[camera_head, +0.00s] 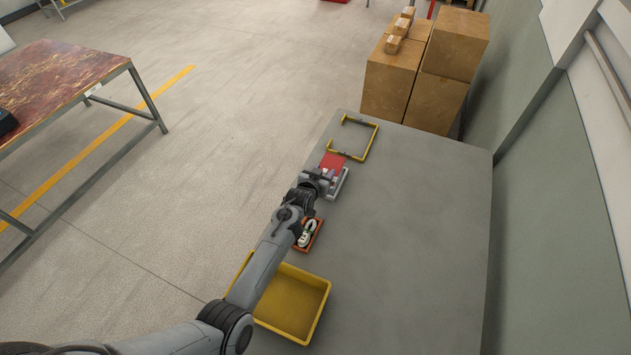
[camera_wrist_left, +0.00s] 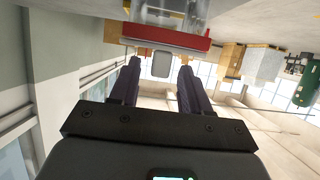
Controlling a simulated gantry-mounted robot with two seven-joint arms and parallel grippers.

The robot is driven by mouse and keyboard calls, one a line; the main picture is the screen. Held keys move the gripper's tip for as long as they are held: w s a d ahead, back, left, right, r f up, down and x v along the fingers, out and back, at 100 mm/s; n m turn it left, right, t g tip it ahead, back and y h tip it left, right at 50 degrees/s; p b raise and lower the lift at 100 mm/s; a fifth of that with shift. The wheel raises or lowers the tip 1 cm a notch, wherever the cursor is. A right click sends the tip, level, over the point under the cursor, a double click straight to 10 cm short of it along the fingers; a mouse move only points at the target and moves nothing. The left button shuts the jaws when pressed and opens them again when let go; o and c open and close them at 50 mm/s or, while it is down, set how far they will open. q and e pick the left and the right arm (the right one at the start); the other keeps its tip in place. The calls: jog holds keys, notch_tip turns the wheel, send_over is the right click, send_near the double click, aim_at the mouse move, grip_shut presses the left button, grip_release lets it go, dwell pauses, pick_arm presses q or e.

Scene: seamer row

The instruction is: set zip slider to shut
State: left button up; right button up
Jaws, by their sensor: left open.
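My left gripper (camera_head: 322,176) is over the left edge of the grey table, at a grey fixture (camera_head: 341,184) with a red piece (camera_head: 333,160) beside it. In the left wrist view its two dark fingers (camera_wrist_left: 159,72) are open and apart. A small pale grey tab (camera_wrist_left: 161,62), possibly the zip slider's pull, shows between or just beyond the fingertips, below a red strip (camera_wrist_left: 175,40). I cannot tell whether the fingers touch it. A clear and grey part (camera_wrist_left: 165,12) shows above the strip. In the head view the gripper hides most of the slider area. My right gripper is not in view.
On the table (camera_head: 425,230) stand a yellow open frame (camera_head: 372,143), an orange tray (camera_head: 316,241) holding a white item (camera_head: 307,233), and a yellow bin (camera_head: 325,300) under my arm. Cardboard boxes (camera_head: 395,80) stand beyond the far edge. The table's right side is clear.

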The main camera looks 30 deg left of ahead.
pick_arm(q)
jog(key=p+v, duration=0.1)
jog(key=v, duration=0.8)
jog(key=shift+s, duration=0.1)
jog(key=s+d+r+m+g+h, duration=0.1)
jog(key=s+d+g, duration=0.2)
jog(key=s, duration=0.9)
jog(key=s+d+m+g+h, duration=0.1)
jog(key=s+d+m+g, duration=0.15)
jog(key=s, duration=0.85)
jog(key=s+d+r+g, duration=0.1)
jog(key=s+d+g, duration=0.3)
jog(key=s, duration=0.8)
notch_tip(320, 180, up, 20)
jog(key=p, duration=2)
jog(key=shift+s+f, duration=0.25)
